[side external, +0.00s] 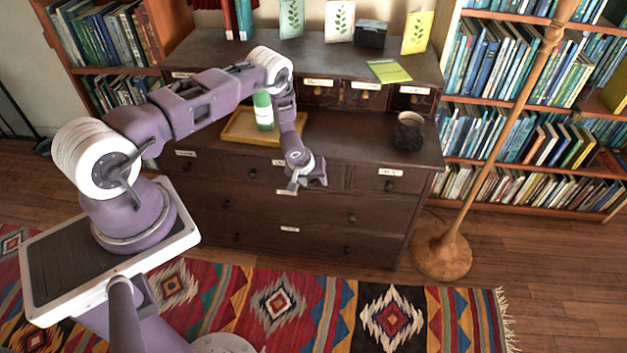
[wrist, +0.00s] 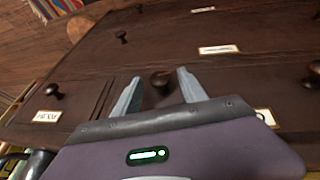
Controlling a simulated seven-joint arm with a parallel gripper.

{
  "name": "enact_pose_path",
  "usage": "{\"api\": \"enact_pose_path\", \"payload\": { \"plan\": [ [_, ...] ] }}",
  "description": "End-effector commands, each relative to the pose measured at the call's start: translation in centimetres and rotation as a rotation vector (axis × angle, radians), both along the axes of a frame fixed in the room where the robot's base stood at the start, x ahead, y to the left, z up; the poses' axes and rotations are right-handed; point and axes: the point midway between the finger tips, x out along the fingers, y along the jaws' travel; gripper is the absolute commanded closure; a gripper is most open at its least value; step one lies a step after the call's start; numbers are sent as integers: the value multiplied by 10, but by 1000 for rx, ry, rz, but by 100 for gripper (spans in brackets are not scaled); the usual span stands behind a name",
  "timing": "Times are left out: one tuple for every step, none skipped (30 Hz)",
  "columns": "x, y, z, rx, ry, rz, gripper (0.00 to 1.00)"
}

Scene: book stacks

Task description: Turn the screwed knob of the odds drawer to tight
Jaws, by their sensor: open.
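My gripper (side external: 304,184) is at the front of a dark wooden chest of drawers (side external: 380,237), at its upper row of drawers. In the wrist view my gripper (wrist: 158,76) is open, with its two grey fingers apart. A small dark round knob (wrist: 160,81) shows between the fingers, one finger on each side; I cannot tell whether either touches it. The knob's drawer is partly hidden by my gripper. The drawer labels are too small or blurred to read, so I cannot confirm which is the odds drawer. The knob's turn angle cannot be told.
Other knobs are nearby, such as one at left (wrist: 53,91) in the wrist view. On the chest stand a yellow tray (side external: 238,128), a green-and-white bottle (side external: 263,112) close to my arm, and a dark mug (side external: 409,131). A wooden lamp pole (side external: 497,140) stands at right.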

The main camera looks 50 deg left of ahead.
Motion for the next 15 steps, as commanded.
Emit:
{"api": "enact_pose_path", "payload": {
  "plan": [
    [0, 0, 0, 0, 0, 0, 51],
    [0, 0, 0, 0, 0, 0, 52],
    [0, 0, 0, 0, 0, 0, 60],
    [0, 0, 0, 0, 0, -1, 66],
    [0, 0, 0, 0, 0, -1, 72],
    [0, 0, 0, 0, 0, -1, 80],
    [0, 0, 0, 0, 0, -1, 86],
    [0, 0, 0, 0, 0, -1, 92],
    [0, 0, 0, 0, 0, -1, 100],
    [0, 0, 0, 0, 0, -1, 100],
    [0, 0, 0, 0, 0, -1, 100],
    [0, 0, 0, 1, 1, -1, 100],
    [0, 0, 0, 1, 1, -1, 100],
    [0, 0, 0, 2, 2, -1, 100],
    [0, 0, 0, 5, 4, -2, 100]
  ]
}}
